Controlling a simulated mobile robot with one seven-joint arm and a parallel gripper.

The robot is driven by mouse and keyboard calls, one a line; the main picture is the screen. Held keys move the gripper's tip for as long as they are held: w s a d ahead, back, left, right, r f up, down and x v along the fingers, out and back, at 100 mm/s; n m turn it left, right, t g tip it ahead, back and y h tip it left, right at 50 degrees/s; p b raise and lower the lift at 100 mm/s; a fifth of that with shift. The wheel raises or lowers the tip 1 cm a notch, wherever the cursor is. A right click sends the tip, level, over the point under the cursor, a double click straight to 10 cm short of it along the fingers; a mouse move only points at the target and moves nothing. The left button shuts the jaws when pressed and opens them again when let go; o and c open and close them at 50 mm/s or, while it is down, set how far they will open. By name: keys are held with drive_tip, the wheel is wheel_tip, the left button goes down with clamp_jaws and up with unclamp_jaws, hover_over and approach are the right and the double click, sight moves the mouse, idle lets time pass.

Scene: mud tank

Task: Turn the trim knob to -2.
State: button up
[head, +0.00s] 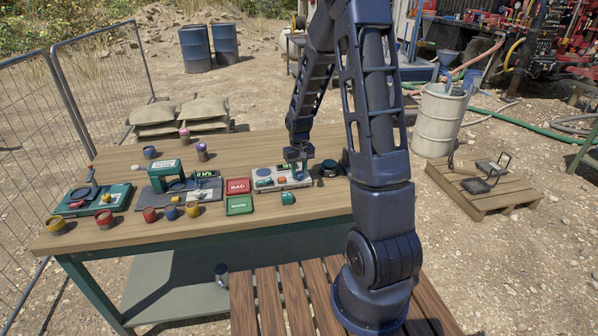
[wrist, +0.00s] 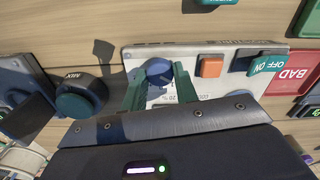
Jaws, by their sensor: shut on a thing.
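The blue round knob (wrist: 158,70) sits on the pale panel (wrist: 207,87) of a small instrument, between the two green fingers of my gripper (wrist: 159,78) in the wrist view. My gripper is shut on this knob, which I take to be the trim knob. Partly hidden printed marks lie below the knob; its setting cannot be read. In the head view my gripper (head: 297,156) is at the pale instrument (head: 259,186) on the bench, and my arm partly covers the instrument. A small green display (head: 286,167) shows there, too small to read.
An orange button (wrist: 211,66) and a teal OFF/ON switch (wrist: 267,63) sit right of the knob. A dark MIX knob (wrist: 80,98) stands left. Red BAD (head: 238,186) and green (head: 239,206) trays lie beside the instrument. Small pots crowd the bench's left half.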

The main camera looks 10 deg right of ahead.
sight(299, 174)
idle(0.4)
drive_tip(key=o, duration=1)
drive_tip(key=shift+r, duration=0.1)
wheel_tip(299, 174, up, 11)
drive_tip(key=shift+f, duration=0.15)
drive_tip(key=s+d+r+t, duration=0.2)
drive_tip(key=s+d+r, duration=0.2)
drive_tip(key=s+r, duration=0.85)
drive_tip(key=s+d+r+t, duration=0.1)
drive_tip(key=s+r, duration=0.1)
drive_tip(key=s, duration=0.3)
drive_tip(key=s+d+r+m, duration=0.1)
drive_tip(key=s+r, duration=0.1)
drive_tip(key=s, duration=0.3)
drive_tip(key=s+d+r+m+t, duration=0.1)
drive_tip(key=s+r, duration=0.1)
drive_tip(key=s, duration=0.4)
drive_tip(key=shift+d+r+t, duration=0.25)
drive_tip(key=shift+t, duration=0.05)
